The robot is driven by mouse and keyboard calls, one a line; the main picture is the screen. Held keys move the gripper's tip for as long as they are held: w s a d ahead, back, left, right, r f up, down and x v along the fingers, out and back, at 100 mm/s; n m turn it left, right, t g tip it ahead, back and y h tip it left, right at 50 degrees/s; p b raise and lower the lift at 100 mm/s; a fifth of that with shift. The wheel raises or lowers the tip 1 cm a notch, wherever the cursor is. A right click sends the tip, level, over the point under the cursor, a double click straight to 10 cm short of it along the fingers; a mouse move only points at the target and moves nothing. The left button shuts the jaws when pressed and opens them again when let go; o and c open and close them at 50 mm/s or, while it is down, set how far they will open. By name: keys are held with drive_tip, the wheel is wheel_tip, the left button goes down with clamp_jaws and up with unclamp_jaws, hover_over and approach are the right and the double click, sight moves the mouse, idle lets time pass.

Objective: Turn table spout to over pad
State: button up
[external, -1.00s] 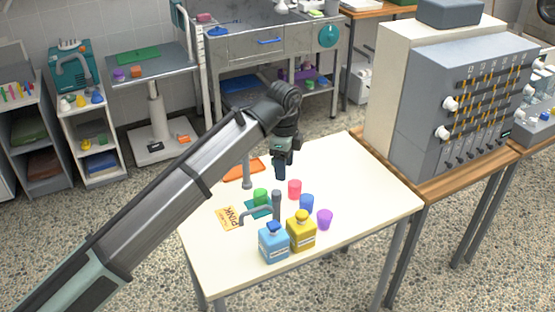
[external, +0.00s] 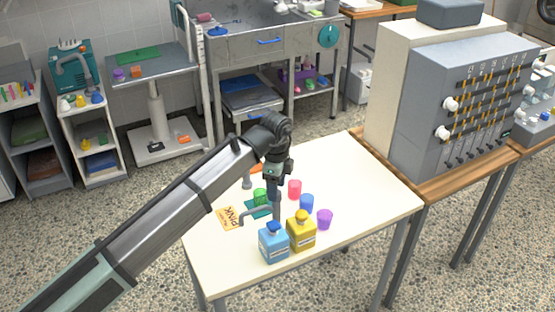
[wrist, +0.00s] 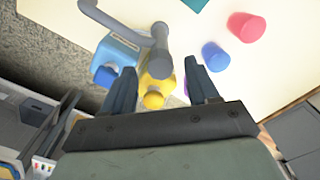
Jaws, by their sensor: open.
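The grey table spout (external: 256,212) stands on the cream table, its arm reaching left from an upright post toward the orange PINK card. It also shows in the wrist view (wrist: 152,42), ahead of the fingers. A teal pad (external: 252,213) lies behind the spout, partly hidden, with a green cup (external: 260,196) at it.
A blue bottle (external: 273,244) and a yellow bottle (external: 301,232) stand close in front of the spout. Red (external: 295,189), blue (external: 306,203) and purple (external: 324,219) cups stand to its right. The PINK card (external: 230,217) lies left. The table's right side is clear.

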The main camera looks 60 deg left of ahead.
drive_tip(key=shift+f, duration=1.15)
clamp_jaws()
